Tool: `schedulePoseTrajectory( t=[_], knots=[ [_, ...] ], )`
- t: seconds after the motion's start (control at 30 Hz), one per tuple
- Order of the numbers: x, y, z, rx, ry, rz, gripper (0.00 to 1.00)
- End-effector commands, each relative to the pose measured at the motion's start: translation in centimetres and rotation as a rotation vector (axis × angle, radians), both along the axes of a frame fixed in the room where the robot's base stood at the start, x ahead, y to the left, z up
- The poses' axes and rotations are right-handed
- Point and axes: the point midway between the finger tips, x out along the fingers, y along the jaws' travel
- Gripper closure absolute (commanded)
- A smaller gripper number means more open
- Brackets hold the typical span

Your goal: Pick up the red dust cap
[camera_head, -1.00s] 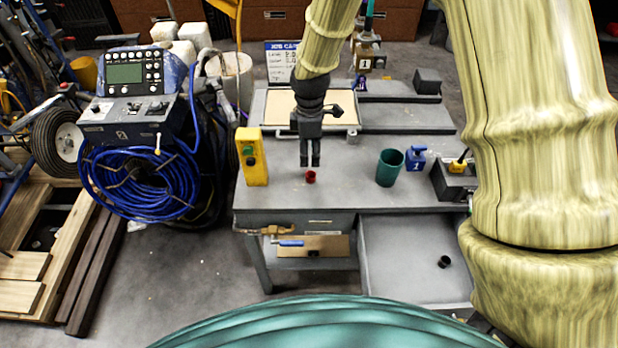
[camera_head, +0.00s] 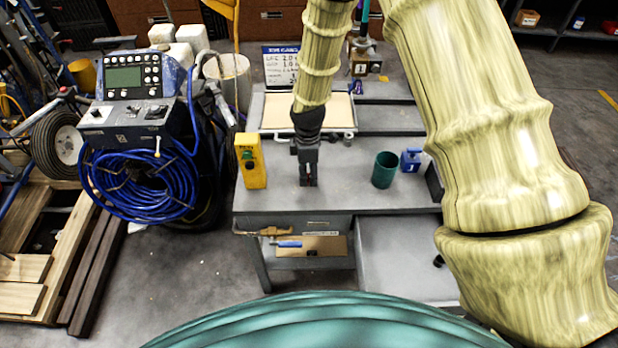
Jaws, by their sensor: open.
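My gripper (camera_head: 308,184) points straight down at the grey workbench (camera_head: 340,190), with its fingertips at or close to the bench top. It is open. The red dust cap sits at this spot on the bench in the earlier frame; now the fingers cover it almost wholly, and I cannot make it out clearly. Whether the fingers touch the cap cannot be told.
A yellow control box (camera_head: 251,161) stands to the left of my gripper. A teal cup (camera_head: 385,170) and a blue block (camera_head: 411,160) stand to the right. A framed tray (camera_head: 270,130) lies behind.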

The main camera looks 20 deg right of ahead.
Motion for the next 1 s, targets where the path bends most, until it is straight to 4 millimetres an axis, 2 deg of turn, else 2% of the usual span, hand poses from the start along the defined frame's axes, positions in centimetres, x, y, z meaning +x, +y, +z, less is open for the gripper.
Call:
schedulePoseTrajectory(
  t=[0.3,0.63,0.67,0.87,1.0],
  knots=[
    [0.0,-0.1,-2.5,-0.001,0.001,-0.001,0.46],
    [0.1,-0.1,-3.0,0.0,-0.001,0.0,0.46],
    [0.1,-0.1,-3.0,0.0,-0.001,0.0,0.48],
    [0.1,-0.1,-3.0,0.0,-0.001,0.0,0.82],
    [0.1,-0.1,-2.9,0.0,-0.001,0.0,0.83]
  ],
)
